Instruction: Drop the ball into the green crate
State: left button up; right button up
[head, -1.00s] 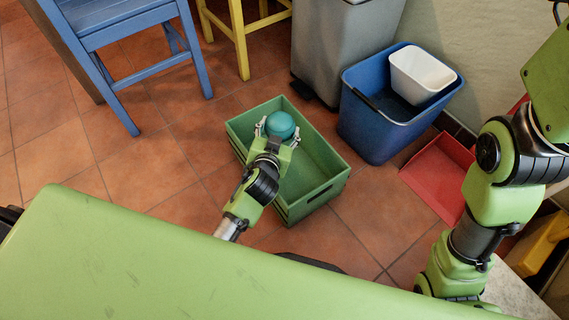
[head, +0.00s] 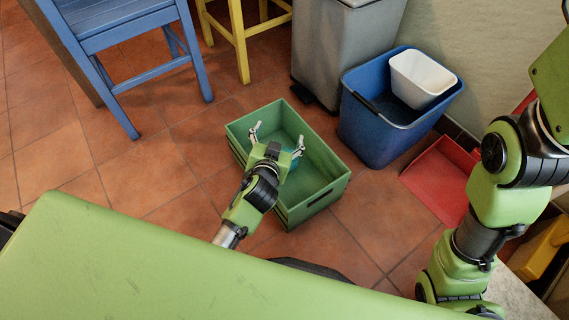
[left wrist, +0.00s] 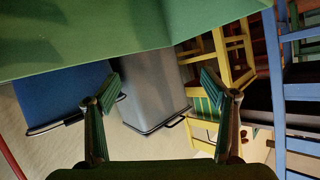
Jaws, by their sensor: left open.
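The green crate (head: 318,202) stands open on the tiled floor, in the middle of the head view. The teal ball (head: 291,157) shows as a small patch inside the crate, mostly hidden behind my left gripper. My left gripper (head: 277,139) is over the crate with its fingers spread wide and nothing between them. In the left wrist view the open fingers (left wrist: 163,86) are also empty, and the ball does not show. My right arm is at the right of the head view; its gripper is out of sight.
A blue bin (head: 372,128) holding a white bin (head: 421,76) stands right of the crate, near a grey trash can (head: 340,45) and a red tray (head: 438,176). A blue chair (head: 125,25) and a yellow stool (head: 240,40) stand behind. Floor left of the crate is clear.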

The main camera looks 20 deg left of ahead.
pick_arm(q)
jog(key=v, duration=1.1)
jog(key=shift+s, duration=0.15)
jog(key=shift+r, duration=0.1)
